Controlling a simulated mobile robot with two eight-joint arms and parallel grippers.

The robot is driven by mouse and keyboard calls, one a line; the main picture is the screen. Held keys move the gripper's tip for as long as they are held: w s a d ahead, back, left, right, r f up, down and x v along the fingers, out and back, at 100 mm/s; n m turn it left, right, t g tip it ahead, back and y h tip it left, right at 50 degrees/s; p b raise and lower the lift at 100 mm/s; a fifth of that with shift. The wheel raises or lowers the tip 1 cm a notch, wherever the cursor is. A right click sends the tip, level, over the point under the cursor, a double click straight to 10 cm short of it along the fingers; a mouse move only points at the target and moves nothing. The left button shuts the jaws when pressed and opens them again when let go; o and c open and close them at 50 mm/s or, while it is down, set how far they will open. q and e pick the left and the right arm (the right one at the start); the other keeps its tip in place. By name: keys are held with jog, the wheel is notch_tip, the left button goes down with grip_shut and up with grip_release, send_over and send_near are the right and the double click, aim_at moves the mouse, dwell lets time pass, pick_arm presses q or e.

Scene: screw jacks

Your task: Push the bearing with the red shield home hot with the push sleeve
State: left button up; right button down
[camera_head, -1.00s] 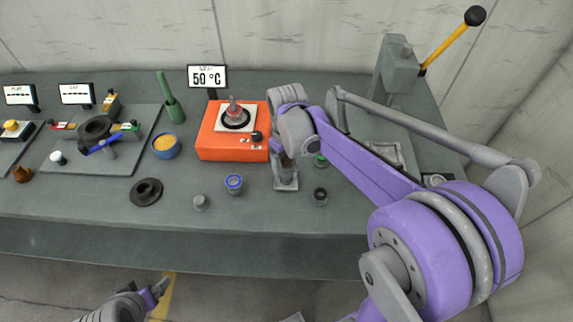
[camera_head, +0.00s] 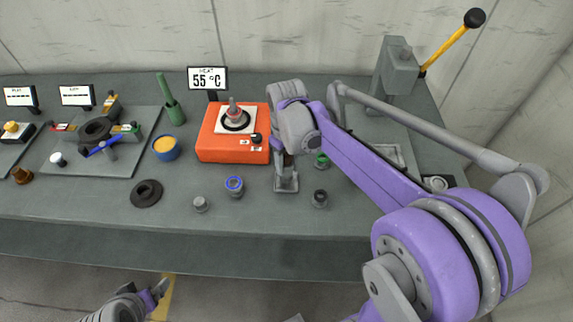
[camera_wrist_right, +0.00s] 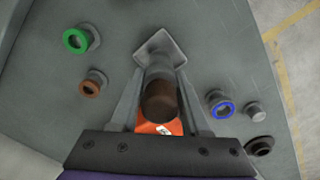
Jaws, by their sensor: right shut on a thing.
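The red-shielded bearing (camera_head: 236,115) sits around a post on the orange heater (camera_head: 222,152), whose display (camera_head: 207,78) reads 55 °C. My right gripper (camera_wrist_right: 160,86) is shut on an upright cylinder with a dark brown end (camera_wrist_right: 160,102), which looks like the push sleeve. Below it is a grey square plate (camera_wrist_right: 158,46), which also shows in the head view (camera_head: 287,186); whether the sleeve still touches it is unclear. My arm hides most of the sleeve in the head view. My left gripper (camera_head: 160,288) is in front of the bench; its jaw opening is unclear.
Blue-ringed (camera_head: 234,184), green-ringed (camera_head: 322,160) and brown-ringed (camera_head: 320,198) parts stand near the plate. A dark flanged ring (camera_head: 146,193), a small grey part (camera_head: 200,204) and an orange-filled blue bowl (camera_head: 166,147) lie left. A lever press (camera_head: 397,68) stands back right.

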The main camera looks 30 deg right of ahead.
pick_arm(q)
jog(key=shift+w+r, duration=0.15)
jog(key=shift+r, duration=0.15)
pick_arm(e)
notch_tip(320, 180, up, 8)
jog(key=shift+r, duration=0.25)
jog(key=shift+r, duration=0.1)
dwell(5.8)
